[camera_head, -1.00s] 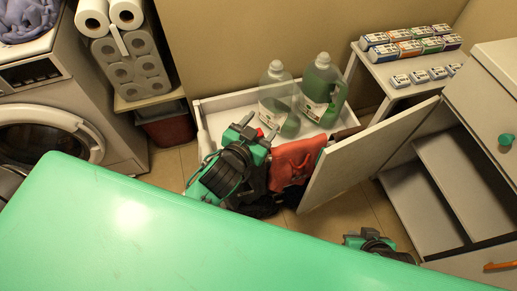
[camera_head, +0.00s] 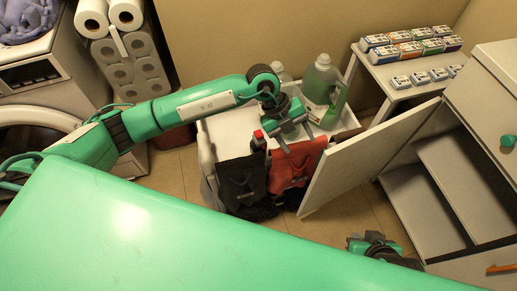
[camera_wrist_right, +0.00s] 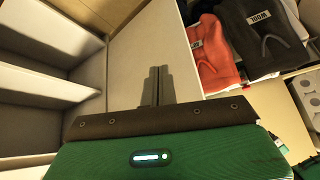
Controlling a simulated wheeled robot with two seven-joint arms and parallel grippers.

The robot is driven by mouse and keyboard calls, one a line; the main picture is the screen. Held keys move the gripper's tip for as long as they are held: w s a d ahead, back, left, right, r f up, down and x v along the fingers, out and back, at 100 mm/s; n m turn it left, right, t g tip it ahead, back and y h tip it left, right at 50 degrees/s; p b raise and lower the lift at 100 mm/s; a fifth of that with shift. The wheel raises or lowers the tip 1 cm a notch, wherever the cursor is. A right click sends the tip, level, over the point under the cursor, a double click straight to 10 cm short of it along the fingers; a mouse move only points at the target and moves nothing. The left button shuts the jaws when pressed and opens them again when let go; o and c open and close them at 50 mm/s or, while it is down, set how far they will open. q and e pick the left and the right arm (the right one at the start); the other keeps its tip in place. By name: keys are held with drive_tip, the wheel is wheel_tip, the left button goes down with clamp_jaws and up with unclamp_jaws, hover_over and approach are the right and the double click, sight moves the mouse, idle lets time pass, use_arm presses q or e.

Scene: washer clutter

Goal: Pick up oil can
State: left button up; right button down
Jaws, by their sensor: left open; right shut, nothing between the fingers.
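I cannot clearly pick out an oil can. A small red cap (camera_head: 258,134) shows in the head view beside my left gripper, above the dark bag; its container is mostly hidden. My left gripper (camera_head: 289,127) is open over the white cart, close to the red cap and in front of the green jugs. I cannot tell whether it touches anything. My right gripper (camera_head: 372,246) is low near the cabinet's open door. In the right wrist view its fingers (camera_wrist_right: 159,72) are shut and empty in front of the pale door panel.
A green jug (camera_head: 320,80) stands on the white cart (camera_head: 222,125); another is partly behind my left arm. A dark bag (camera_head: 240,182) and a red bag (camera_head: 294,168) hang at its front. The open cabinet door (camera_head: 345,165) is beside them. A green surface (camera_head: 170,235) fills the foreground.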

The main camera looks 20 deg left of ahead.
sight(259, 133)
use_arm(q)
drive_tip(key=w+a+n+t+y, duration=0.15)
drive_tip(key=w+a+y, duration=0.45)
drive_tip(key=a, duration=0.6)
drive_tip(key=shift+n+y, duration=0.3)
drive_tip(key=shift+n, duration=0.15)
drive_tip(key=f, duration=0.5)
drive_tip(key=a+f+b, duration=0.1)
drive_tip(key=f, duration=0.2)
drive_tip(key=shift+w+f, duration=0.1)
drive_tip(key=shift+w, duration=0.1)
drive_tip(key=shift+w+f+b, duration=0.2)
drive_tip(key=shift+f+b, duration=0.1)
drive_tip(key=shift+f, duration=1.15)
drive_tip(key=shift+w+f+b, duration=0.15)
drive_tip(key=shift+f+b, duration=0.1)
drive_tip(key=shift+f, duration=1.2)
drive_tip(key=c, duration=1.2)
clamp_jaws()
use_arm(e)
drive_tip(key=a+t, duration=0.1)
drive_tip(key=w+a+t+y, duration=0.1)
drive_tip(key=w+a+t, duration=0.1)
drive_tip(key=a, duration=0.1)
drive_tip(key=shift+w+f+y, duration=0.15)
drive_tip(key=shift+w+y, duration=0.05)
drive_tip(key=shift+y, duration=0.1)
use_arm(q)
drive_tip(key=shift+r, duration=0.1)
